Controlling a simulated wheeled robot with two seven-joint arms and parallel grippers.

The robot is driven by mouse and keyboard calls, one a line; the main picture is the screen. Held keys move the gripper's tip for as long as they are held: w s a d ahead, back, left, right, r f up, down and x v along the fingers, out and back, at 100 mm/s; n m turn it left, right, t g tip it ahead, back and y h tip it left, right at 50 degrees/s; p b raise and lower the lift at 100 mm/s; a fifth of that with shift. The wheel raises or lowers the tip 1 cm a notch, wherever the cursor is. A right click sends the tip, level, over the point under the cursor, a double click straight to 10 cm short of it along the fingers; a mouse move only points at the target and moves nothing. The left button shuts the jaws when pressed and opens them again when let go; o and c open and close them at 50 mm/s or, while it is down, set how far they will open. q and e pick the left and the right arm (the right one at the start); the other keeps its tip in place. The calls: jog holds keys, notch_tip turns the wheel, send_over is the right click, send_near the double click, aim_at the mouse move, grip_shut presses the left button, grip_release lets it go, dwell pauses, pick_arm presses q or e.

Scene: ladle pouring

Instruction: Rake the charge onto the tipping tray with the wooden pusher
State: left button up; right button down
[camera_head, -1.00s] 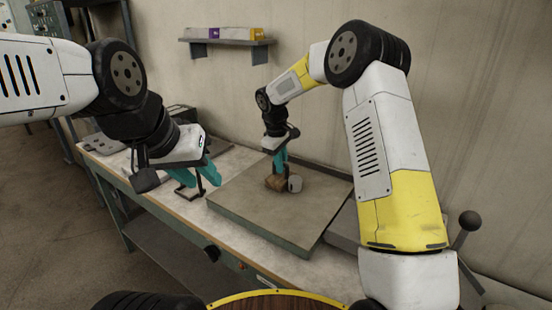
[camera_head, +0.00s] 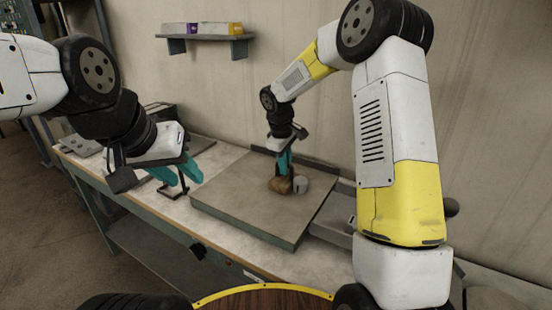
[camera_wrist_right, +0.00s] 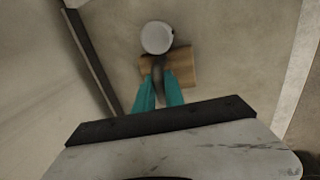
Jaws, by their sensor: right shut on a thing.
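My right gripper (camera_head: 284,163) points down over the grey slab (camera_head: 240,203) and is shut on the wooden pusher (camera_head: 281,185), low over the slab. In the right wrist view the pusher's brown block (camera_wrist_right: 183,68) lies just beyond the teal fingers (camera_wrist_right: 160,88), with a dark part between them. A light grey round piece (camera_head: 300,184), apparently the charge, is close beside the block; it also shows in the wrist view (camera_wrist_right: 157,37). Whether they touch is unclear. The grey metal tipping tray (camera_head: 332,228) adjoins the slab's right side, partly behind my right arm. My left gripper (camera_head: 182,183) is open and empty.
A small black stand (camera_head: 168,190) is by my left gripper's fingers on the bench (camera_head: 215,160). A wall shelf (camera_head: 205,40) with boxes is behind. A wood-topped round surface with a yellow rim (camera_head: 265,300) is at the bottom. Most of the slab is bare.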

jog(key=shift+s+d, duration=2.3)
jog(key=shift+d, duration=1.15)
jog(key=shift+s+d, duration=2.35)
jog(key=shift+d, duration=1.05)
jog(key=shift+s+d, duration=2.3)
jog(key=shift+d, duration=1.15)
jog(key=shift+w+a, duration=0.65)
jog(key=shift+a, duration=0.35)
jog(key=shift+r, duration=0.4)
jog(key=w+v, duration=0.1)
jog(key=v, duration=0.5)
jog(key=shift+w+r, duration=0.15)
jog(key=shift+w, duration=0.1)
